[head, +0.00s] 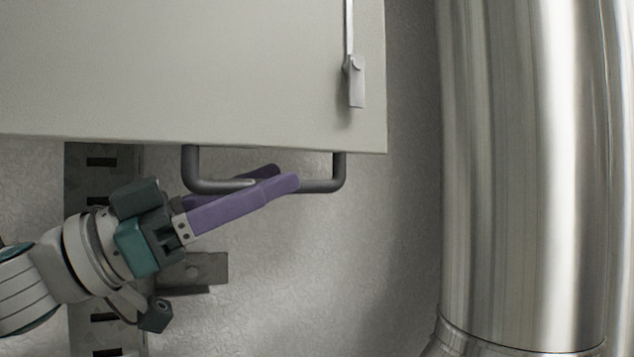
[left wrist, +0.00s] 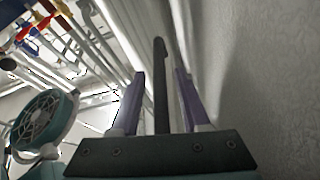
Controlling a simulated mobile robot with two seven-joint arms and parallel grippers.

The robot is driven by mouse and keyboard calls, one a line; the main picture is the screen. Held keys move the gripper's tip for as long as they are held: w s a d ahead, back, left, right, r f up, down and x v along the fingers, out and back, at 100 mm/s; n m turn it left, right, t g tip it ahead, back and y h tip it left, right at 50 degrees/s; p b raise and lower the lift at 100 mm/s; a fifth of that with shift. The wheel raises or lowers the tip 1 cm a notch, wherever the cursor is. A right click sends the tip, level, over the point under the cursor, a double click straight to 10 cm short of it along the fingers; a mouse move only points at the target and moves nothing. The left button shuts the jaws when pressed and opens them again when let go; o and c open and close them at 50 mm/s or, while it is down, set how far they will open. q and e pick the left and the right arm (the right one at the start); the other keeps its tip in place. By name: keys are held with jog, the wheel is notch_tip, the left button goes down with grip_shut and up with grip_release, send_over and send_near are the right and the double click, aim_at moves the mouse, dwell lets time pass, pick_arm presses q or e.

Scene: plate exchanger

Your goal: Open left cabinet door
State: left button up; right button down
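A pale grey cabinet (head: 190,70) fills the upper left of the head view. A dark U-shaped bar handle (head: 322,186) hangs below its lower edge. I cannot tell which door the handle belongs to. My left gripper (head: 283,176) has its purple fingers at the handle's bar, one in front and one behind. In the left wrist view the dark bar (left wrist: 160,95) runs between the two fingers of the left gripper (left wrist: 159,74), with a gap on each side. The fingers are apart and look open. My right gripper is not in view.
A large shiny metal cylinder (head: 525,180) stands at the right. A silver latch (head: 355,80) hangs on the cabinet near its right edge. A slotted metal rail (head: 90,190) is on the wall behind my arm. The wall below the handle is bare.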

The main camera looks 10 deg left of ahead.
pick_arm(q)
grip_shut()
dwell(1.2)
